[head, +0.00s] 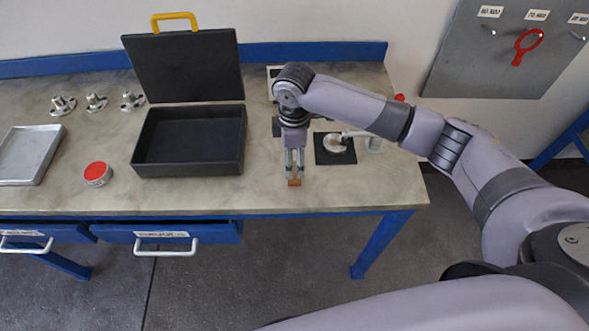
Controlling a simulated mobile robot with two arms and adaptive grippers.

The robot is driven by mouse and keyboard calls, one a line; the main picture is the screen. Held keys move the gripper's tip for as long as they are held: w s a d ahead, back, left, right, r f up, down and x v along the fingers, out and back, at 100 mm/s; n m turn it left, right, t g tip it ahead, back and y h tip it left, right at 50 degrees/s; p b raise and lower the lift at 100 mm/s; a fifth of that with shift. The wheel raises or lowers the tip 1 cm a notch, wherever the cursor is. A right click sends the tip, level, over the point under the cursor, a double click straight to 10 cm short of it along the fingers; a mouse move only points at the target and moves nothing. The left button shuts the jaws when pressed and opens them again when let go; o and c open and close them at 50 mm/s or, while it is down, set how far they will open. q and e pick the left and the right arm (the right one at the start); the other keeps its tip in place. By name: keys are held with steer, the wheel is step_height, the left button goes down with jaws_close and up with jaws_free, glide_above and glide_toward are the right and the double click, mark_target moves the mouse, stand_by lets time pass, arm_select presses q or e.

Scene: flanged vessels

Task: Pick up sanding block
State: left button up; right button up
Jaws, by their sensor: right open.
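The sanding block (295,182) looks like a small orange-brown block on the workbench near its front edge. My right gripper (295,168) points straight down over it, with its fingers at the block's sides. The fingers are open, and part of the block is hidden behind them. I cannot tell whether the fingers touch it. My left gripper is not in view.
An open black case (188,168) with a yellow handle stands left of the gripper. A round red-topped tin (97,173), a grey metal tray (28,155) and several flanged fittings (96,102) are further left. A black pad (335,158) bearing a round part lies right.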

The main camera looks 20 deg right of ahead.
mark_target(295, 168)
steer(key=shift+f, duration=0.65)
step_height(295, 168, down, 4)
steer(key=shift+d+f+p, duration=0.1)
steer(key=shift+p, duration=0.85)
steer(key=shift+f, duration=0.55)
steer(key=c, duration=1.4)
steer(key=shift+o, duration=0.2)
steer(key=shift+r, duration=0.1)
step_height(295, 168, up, 20)
steer(key=b, duration=0.3)
